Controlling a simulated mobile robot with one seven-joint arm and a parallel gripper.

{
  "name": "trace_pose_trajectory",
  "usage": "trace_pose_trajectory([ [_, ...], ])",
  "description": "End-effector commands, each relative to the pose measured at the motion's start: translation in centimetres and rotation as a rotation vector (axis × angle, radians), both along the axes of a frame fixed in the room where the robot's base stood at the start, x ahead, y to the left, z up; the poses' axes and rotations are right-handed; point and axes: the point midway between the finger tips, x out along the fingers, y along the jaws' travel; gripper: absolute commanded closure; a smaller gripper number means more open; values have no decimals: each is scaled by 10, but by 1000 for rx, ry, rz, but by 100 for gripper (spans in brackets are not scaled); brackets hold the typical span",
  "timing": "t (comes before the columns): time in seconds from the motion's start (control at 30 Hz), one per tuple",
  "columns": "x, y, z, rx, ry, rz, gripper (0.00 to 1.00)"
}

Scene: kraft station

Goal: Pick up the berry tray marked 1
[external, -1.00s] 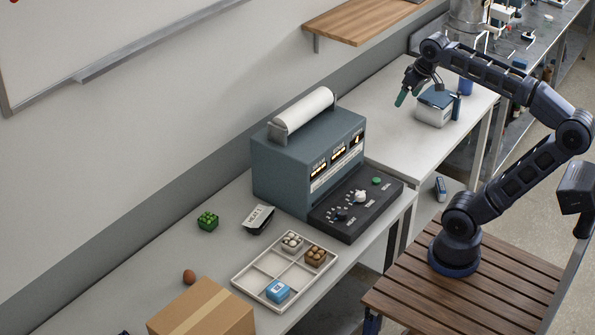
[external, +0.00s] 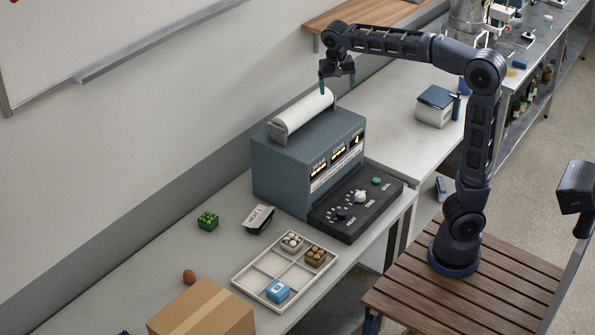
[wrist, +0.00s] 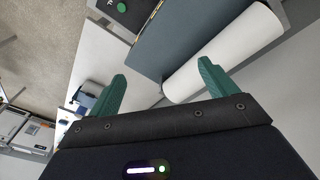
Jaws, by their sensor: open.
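I cannot make out a number on any tray. A white divided tray (external: 246,277) near the bench's front holds a box of whitish round items (external: 292,241), a box of brown ones (external: 315,257) and a blue box (external: 278,292). My gripper (external: 337,85) is open and empty, raised above the machine's right end, well away from these trays. In the wrist view its green fingers (wrist: 162,72) are apart, and none of the small trays shows.
The grey machine (external: 280,170) with its white paper roll (external: 304,110) stands below and beside my gripper. A dark-and-white pack (external: 257,219), a brown egg (external: 189,276) and a cardboard box (external: 205,312) lie on the bench. A blue-lidded box (external: 435,106) stands farther right.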

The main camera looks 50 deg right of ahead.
Motion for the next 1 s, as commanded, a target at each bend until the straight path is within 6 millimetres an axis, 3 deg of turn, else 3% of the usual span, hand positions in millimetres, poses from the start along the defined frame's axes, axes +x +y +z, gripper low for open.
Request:
trace_pose_trajectory([
  [0.2, 47, 43, -14, -126, -8, -128, 15],
  [0.5, 90, 118, -19, -320, -112, -297, 15],
  [0.77, 105, 205, -8, -476, -295, -419, 15],
  [1.0, 96, 290, 13, -571, -511, -502, 15],
])
